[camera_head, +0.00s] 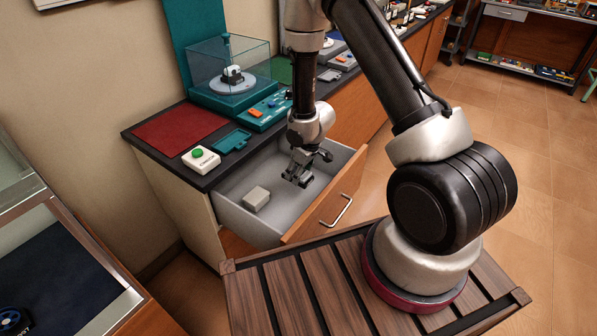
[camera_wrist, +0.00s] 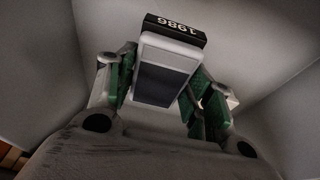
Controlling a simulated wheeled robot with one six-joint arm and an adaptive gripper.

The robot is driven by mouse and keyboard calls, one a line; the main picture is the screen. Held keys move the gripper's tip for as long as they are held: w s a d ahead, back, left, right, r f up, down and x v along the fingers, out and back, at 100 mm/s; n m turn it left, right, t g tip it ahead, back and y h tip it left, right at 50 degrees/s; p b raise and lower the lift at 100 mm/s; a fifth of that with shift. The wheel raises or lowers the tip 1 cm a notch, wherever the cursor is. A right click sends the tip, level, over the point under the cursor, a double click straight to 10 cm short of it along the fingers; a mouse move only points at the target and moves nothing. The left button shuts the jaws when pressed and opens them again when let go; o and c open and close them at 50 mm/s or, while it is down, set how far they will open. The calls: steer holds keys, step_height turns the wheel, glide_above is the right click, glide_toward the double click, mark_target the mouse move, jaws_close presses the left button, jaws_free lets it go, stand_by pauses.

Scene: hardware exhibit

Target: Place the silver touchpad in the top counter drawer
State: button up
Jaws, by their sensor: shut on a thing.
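The silver touchpad (camera_wrist: 166,72) is between the fingers of my gripper (camera_wrist: 165,88) in the wrist view. It has a pale silver body, a dark grey pad and a black end marked "1986". My gripper (camera_head: 303,172) is shut on it, with green finger pads at both sides. In the head view my gripper points down inside the open top counter drawer (camera_head: 236,218), towards its right part. The touchpad is hard to make out there against the dark fingers. I cannot tell whether it touches the drawer floor.
A small pale block (camera_head: 256,198) lies in the drawer's left part. On the counter above are a white box with a green button (camera_head: 201,159), a teal tray (camera_head: 232,141), a red mat (camera_head: 180,130) and a glass display case (camera_head: 229,70). Drawer floor around my gripper is bare.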

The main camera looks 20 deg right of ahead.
steer(key=shift+f, duration=0.6)
steer(key=o, duration=1.1)
steer(key=shift+r, duration=0.1)
